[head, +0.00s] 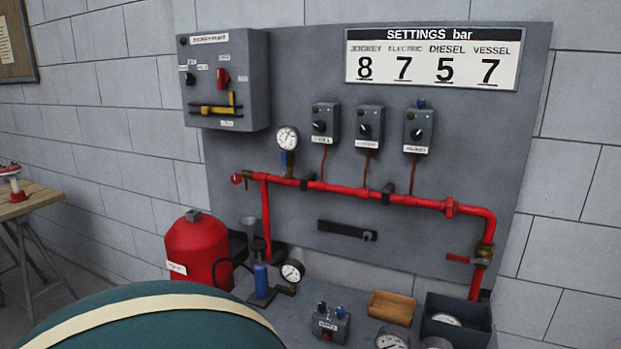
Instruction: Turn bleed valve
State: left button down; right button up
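A red pipe (331,187) runs across the grey panel and bends down at the right. At its left end is a small valve with a round red handle (237,178). On the right downpipe is a brass valve (484,254) with a red lever (458,259) that points left, roughly level. I cannot tell from labels which of these is the bleed valve. A pressure gauge (287,138) stands above the pipe near its left end. Neither of my grippers is in view.
A red tank (198,249), a blue hand pump (261,279) with a gauge (292,271), a small switch box (329,322), a wooden tray (392,308) and a dark bin (430,302) stand below the pipe. Three switch boxes (369,126) and a control cabinet (223,80) are above it.

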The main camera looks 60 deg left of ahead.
aim_at(235, 179)
jog(key=u, duration=2.3)
jog(key=i+j+z, duration=0.1)
jog(key=z, duration=0.4)
jog(key=j+z, duration=0.15)
jog(key=z, duration=0.3)
jog(key=i+j+z, duration=0.1)
jog(key=j+z, duration=0.2)
jog(key=j, duration=0.2)
jog(key=j+z, duration=0.25)
jog(key=j, duration=0.25)
jog(key=i, duration=0.05)
